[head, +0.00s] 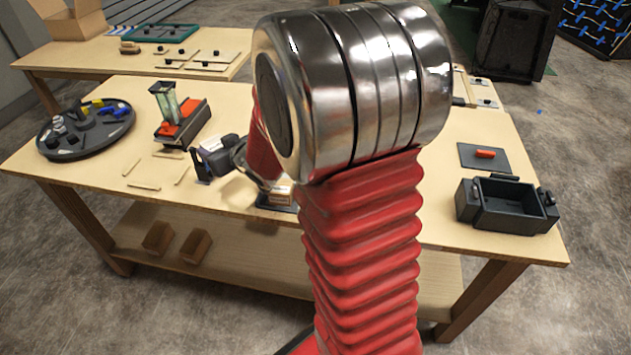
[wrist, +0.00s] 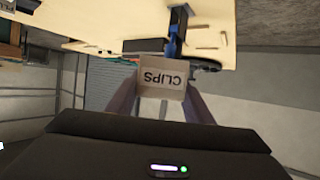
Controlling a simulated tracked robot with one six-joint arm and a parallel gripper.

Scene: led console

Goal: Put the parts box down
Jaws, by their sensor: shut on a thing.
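The parts box (wrist: 162,78), a small pale carton marked CLIPS, sits between the two dark fingers of my gripper (wrist: 165,100) in the wrist view. Its lettering appears upside down there. My gripper is shut on it. In the head view my gripper (head: 217,148) is left of my red arm, over the middle of the wooden table (head: 100,170), pointing left. The box is small and partly hidden there. I cannot tell how far its underside is from the table top.
A dark and blue stand (head: 203,168) is close to my gripper. Thin wooden strips (head: 143,187) lie left of it. A black bin (head: 507,207) is at the right. My arm hides the middle.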

